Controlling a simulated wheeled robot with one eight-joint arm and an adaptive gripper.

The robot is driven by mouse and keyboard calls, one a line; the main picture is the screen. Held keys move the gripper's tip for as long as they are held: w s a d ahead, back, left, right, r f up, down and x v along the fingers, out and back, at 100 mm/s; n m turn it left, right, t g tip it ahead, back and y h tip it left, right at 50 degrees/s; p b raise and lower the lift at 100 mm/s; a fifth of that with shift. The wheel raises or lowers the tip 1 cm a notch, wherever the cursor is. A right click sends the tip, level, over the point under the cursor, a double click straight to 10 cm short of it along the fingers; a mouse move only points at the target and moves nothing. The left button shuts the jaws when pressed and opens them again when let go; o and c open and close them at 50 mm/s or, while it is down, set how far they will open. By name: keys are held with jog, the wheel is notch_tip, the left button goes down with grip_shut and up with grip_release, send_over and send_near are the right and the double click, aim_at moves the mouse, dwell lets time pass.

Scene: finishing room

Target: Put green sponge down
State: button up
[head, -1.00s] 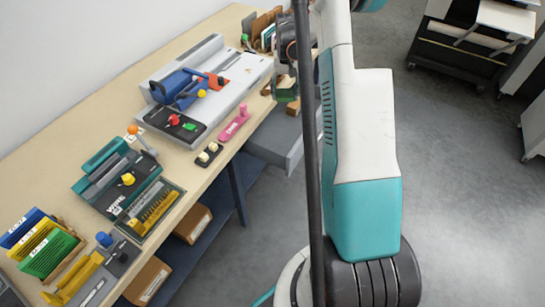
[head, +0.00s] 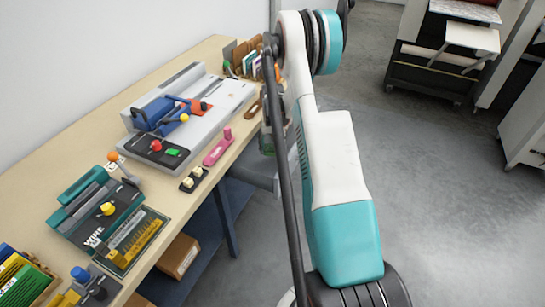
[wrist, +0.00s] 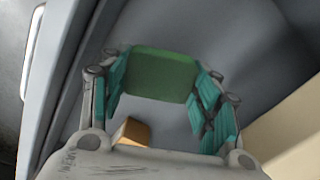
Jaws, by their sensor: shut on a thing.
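The green sponge (wrist: 162,75) is a dark green block held between the teal finger pads of my gripper (wrist: 160,85) in the wrist view. My gripper is shut on it. Below it is the grey inside of an open drawer (wrist: 245,50), with a small orange-brown block (wrist: 132,131) lying in it. In the head view the sponge (head: 266,144) shows only as a small green patch beside the dark pole and arm, above the drawer (head: 254,172) pulled out from the workbench. I cannot tell the gap between sponge and drawer floor.
The workbench (head: 60,170) carries a large grey machine (head: 205,110), a pink tool (head: 217,150), a teal wire-labelled kit (head: 100,215) and racks. Cardboard boxes (head: 178,256) sit on the shelf below. Grey floor (head: 430,190) is open at right; carts (head: 440,70) stand behind.

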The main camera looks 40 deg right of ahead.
aim_at(273, 154)
jog(key=shift+f+b, duration=0.65)
jog(key=shift+f, duration=1.5)
jog(key=shift+f, duration=0.2)
jog(key=o, duration=1.2)
jog(key=shift+r, duration=0.1)
notch_tip(273, 154, up, 12)
jog(key=p, duration=0.4)
jog(key=shift+r, duration=0.15)
